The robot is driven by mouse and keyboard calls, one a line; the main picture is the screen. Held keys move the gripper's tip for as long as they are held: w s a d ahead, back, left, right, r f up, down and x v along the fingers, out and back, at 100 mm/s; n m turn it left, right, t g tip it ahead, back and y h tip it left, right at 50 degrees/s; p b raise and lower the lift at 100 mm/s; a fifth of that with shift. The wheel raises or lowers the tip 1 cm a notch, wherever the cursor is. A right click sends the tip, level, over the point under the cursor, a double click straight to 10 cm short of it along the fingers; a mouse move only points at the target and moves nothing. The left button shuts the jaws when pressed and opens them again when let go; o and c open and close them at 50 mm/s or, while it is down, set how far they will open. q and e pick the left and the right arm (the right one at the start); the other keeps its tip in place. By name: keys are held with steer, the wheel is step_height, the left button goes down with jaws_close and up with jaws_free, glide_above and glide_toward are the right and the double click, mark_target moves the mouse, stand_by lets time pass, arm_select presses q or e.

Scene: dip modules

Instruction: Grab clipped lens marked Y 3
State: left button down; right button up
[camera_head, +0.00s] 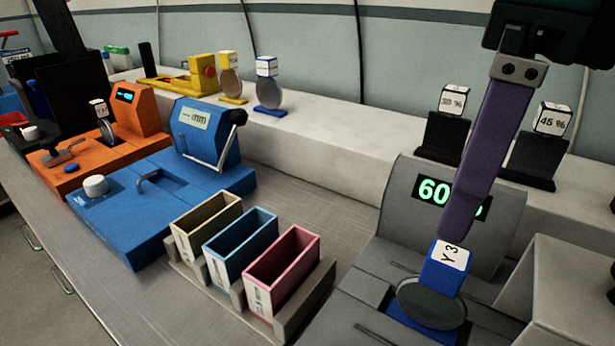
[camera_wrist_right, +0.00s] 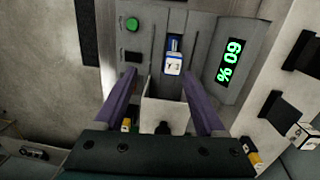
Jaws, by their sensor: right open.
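The clipped lens marked Y 3 (camera_head: 446,268) has a blue clip with a white label and a dark round lens. It stands on the grey device (camera_head: 402,201) with the green 60 % readout. It also shows in the right wrist view (camera_wrist_right: 173,63), beyond the fingertips and between their lines, nearer the right finger. My right gripper (camera_head: 457,228) has purple fingers; only one shows clearly in the head view, its tip just above the label. The right wrist view shows the gripper (camera_wrist_right: 158,72) open, with nothing held. My left gripper is not in view.
A rack with beige (camera_head: 207,222), blue (camera_head: 240,240) and pink (camera_head: 282,268) bins stands left of the grey device. Blue (camera_head: 125,215) and orange (camera_head: 80,160) devices stand further left. Black holders marked 30 % (camera_head: 445,138) and 45 % (camera_head: 530,160) stand on the ledge behind.

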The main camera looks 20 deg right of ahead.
mark_target(450, 255)
steer(key=shift+w+d+f+h, duration=0.25)
steer(key=shift+d+f, duration=0.05)
steer(key=shift+d, duration=0.2)
steer(key=shift+w+d+f+h, duration=0.2)
steer(key=shift+d+f+h, duration=0.1)
steer(key=shift+d, duration=0.15)
steer(key=f, duration=0.2)
steer(key=shift+s+f, duration=0.2)
steer(key=shift+f, duration=0.1)
step_height(450, 255, down, 6)
steer(key=shift+w+f+p, duration=0.1)
steer(key=shift+p, duration=0.3)
jaws_close()
